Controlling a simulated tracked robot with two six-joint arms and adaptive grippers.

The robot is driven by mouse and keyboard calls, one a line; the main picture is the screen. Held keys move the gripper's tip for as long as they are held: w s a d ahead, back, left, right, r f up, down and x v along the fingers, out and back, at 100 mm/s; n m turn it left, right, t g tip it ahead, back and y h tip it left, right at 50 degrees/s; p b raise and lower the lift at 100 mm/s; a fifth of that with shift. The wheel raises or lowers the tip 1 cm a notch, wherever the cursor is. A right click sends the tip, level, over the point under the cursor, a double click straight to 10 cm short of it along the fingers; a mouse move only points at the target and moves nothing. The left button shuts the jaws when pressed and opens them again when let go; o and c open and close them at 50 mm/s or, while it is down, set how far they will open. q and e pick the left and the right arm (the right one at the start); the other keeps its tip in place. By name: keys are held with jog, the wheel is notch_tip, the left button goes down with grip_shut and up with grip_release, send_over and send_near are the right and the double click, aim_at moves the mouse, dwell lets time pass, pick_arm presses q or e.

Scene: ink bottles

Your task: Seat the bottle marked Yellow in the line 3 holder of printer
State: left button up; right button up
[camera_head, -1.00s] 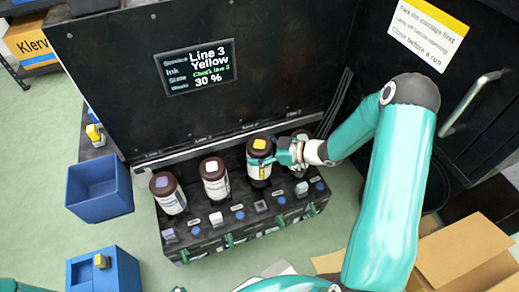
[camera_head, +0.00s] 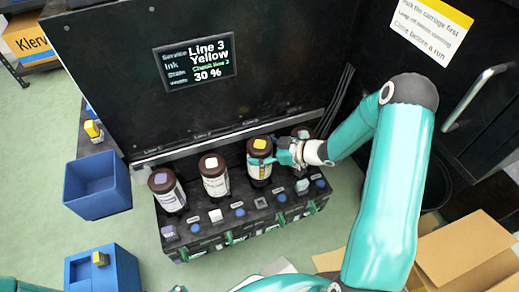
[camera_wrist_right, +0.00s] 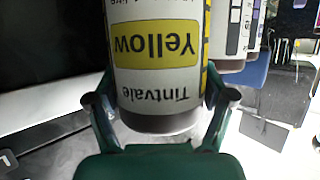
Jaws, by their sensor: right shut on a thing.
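The Yellow bottle (camera_head: 260,166) is brown with a yellow cap. It stands upright, third from the left in the row at the printer's ink unit (camera_head: 250,225). My right gripper (camera_head: 267,160) is shut on it from the right side. In the right wrist view the bottle (camera_wrist_right: 155,60) fills the middle, its label reading "Yellow" and "Tintvale" upside down, with a finger on each side. The bottle's base is hidden, so I cannot tell whether it is fully down in the line 3 holder. My left gripper is not in view.
A purple-capped bottle (camera_head: 166,190) and a white-capped bottle (camera_head: 214,176) stand to its left. The printer screen (camera_head: 194,62) reads Line 3 Yellow, 30 %. Blue bins (camera_head: 98,200) stand at left.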

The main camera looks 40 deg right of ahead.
jog(key=shift+f, duration=0.35)
jog(key=shift+f+b, duration=0.2)
jog(key=shift+b, duration=0.1)
jog(key=shift+f, duration=0.25)
jog(key=o, duration=1.7)
jog(key=shift+c, duration=0.2)
jog(key=shift+o, duration=0.2)
jog(key=shift+s, duration=0.1)
